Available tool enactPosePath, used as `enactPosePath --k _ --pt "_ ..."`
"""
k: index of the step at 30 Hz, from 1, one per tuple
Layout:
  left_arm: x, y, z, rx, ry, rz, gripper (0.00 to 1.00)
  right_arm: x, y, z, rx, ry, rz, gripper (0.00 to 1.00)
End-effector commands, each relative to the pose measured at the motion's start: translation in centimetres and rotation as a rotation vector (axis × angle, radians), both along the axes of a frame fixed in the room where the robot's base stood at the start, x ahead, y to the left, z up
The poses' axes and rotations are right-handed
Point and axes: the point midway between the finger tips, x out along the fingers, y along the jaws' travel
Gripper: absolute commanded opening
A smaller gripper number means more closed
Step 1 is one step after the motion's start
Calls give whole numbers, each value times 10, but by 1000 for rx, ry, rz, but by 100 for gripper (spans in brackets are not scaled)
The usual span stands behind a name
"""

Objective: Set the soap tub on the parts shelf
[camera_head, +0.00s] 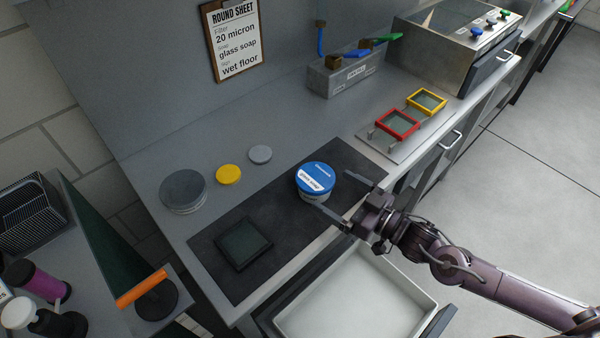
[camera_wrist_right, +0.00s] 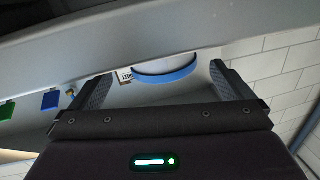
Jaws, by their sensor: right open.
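The soap tub (camera_head: 311,197) is a short white tub with a blue lid and a white label. It stands upright on the dark mat in the head view. My right gripper (camera_head: 327,189) is open, with one finger at either side of the tub's near side. In the right wrist view the tub (camera_wrist_right: 165,72) shows between the two spread fingers, partly cut off by a grey edge. I cannot tell whether the fingers touch it. My left gripper is not in view. No parts shelf can be made out for certain.
A dark square frame (camera_head: 243,244) lies on the mat (camera_head: 282,222). A grey round tin (camera_head: 183,191), a yellow disc (camera_head: 228,174) and a grey disc (camera_head: 260,154) lie behind it. An open white drawer (camera_head: 352,297) juts out below the counter. Red (camera_head: 397,124) and yellow frames stand right.

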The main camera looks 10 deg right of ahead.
Motion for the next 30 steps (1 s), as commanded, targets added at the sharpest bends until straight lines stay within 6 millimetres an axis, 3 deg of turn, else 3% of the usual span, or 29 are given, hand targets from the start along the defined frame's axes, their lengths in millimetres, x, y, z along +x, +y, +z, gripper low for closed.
enactPosePath --k 12,18,26,30 --pt "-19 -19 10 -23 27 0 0 34 35 4 3 -3 -1 100" --pt "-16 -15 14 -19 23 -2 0 51 51 1 1 -1 0 100" --pt "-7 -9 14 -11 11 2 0 53 53 0 -1 1 -1 100" --pt "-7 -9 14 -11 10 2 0 53 53 0 -1 1 -1 84"
